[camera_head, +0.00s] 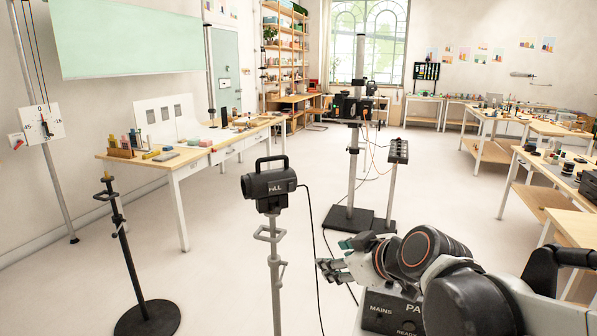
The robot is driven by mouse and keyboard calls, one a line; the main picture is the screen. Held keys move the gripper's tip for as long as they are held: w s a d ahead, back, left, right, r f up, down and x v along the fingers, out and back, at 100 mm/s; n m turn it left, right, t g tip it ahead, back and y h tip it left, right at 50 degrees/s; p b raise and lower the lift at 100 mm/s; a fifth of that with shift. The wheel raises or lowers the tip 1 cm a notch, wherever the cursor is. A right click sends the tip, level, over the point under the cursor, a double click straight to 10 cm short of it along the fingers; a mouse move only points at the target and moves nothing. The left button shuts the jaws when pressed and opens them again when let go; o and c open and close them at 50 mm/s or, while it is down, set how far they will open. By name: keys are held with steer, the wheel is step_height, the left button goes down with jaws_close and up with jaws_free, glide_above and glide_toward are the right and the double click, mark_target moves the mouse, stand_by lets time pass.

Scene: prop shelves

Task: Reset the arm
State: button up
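My arm is in the lower right of the head view, with its dark, rounded joints bent close together. My gripper (328,270) is at the left end of the arm, over the pale floor and to the right of the black lamp's stand.
A black lamp (268,184) on a stand is just left of my gripper. Another stand (122,245) is farther left. A long table (185,167) holds small items at the left. Dark-based poles (352,217) stand behind my gripper. Tables (541,185) line the right.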

steer(key=s+d+f+m+g+h, duration=0.1)
steer(key=s+d+f+m+h, duration=0.1)
steer(key=s, duration=0.7)
steer(key=s+d+f+m+g+h, duration=0.1)
steer(key=s+d+f+m+h, duration=0.2)
steer(key=s+d+m, duration=0.3)
steer(key=s+d+f, duration=0.1)
steer(key=s+d, duration=0.2)
steer(key=shift+d+m+g, duration=0.3)
steer(key=shift+m+g, duration=0.1)
